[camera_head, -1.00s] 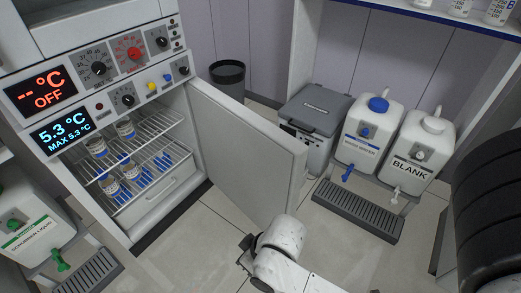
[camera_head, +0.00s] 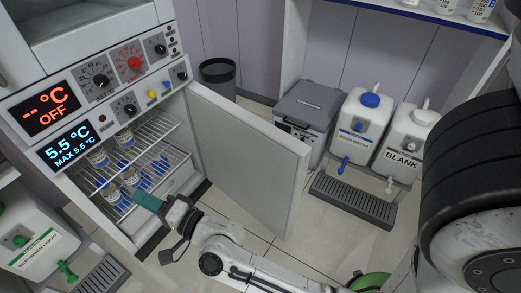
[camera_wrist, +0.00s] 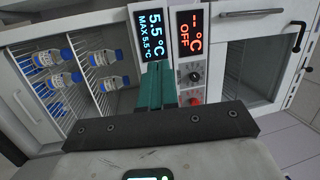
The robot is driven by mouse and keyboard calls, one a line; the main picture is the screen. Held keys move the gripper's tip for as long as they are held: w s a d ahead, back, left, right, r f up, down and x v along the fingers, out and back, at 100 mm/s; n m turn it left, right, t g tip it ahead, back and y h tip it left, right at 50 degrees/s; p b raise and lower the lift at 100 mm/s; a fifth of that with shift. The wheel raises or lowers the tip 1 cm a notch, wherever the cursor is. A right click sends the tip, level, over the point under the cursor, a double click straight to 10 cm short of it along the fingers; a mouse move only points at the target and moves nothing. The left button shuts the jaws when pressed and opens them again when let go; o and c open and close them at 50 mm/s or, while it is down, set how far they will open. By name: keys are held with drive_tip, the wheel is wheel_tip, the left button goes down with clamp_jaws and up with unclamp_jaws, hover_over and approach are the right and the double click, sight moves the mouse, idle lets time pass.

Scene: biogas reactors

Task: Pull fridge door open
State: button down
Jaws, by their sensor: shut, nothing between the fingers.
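The fridge door (camera_head: 248,155) stands wide open, swung out to the right of the fridge body. The fridge interior (camera_head: 170,182) is exposed, with wire racks (camera_head: 158,140) holding several bottles (camera_head: 110,192) with blue caps and labels. My gripper (camera_head: 148,201) is in front of the fridge opening at its lower part, left of the door and apart from it. Its green fingers are together with nothing between them. In the wrist view the fingers (camera_wrist: 157,88) point toward the fridge's blue display (camera_wrist: 151,40), and the bottles (camera_wrist: 50,57) show at the left.
A grey box (camera_head: 308,110), a container with a blue cap (camera_head: 358,125) and a BLANK container (camera_head: 405,145) stand right of the door, with a drip tray (camera_head: 352,202) before them. A scrubber liquid container (camera_head: 28,240) stands at lower left. Floor shows between door and tray.

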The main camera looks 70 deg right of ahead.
drive_tip(key=s+d+r+m+h+p, duration=0.15)
drive_tip(key=d+r+m+h, duration=0.25)
drive_tip(key=d+m+h, duration=0.6)
drive_tip(key=m+g+h+p, duration=0.4)
drive_tip(key=m+g+h, duration=0.2)
drive_tip(key=m+g, duration=2.3)
approach(288, 150)
drive_tip(key=s+d, duration=0.1)
drive_tip(key=d, duration=0.1)
drive_tip(key=s+d+m+t+p, duration=0.1)
drive_tip(key=d, duration=0.1)
drive_tip(key=s+d+r+m, duration=0.1)
drive_tip(key=d, duration=0.1)
drive_tip(key=shift+s+d+r+t+p, duration=0.1)
drive_tip(key=shift+s+t+p, duration=0.2)
drive_tip(key=shift+t+p, duration=0.1)
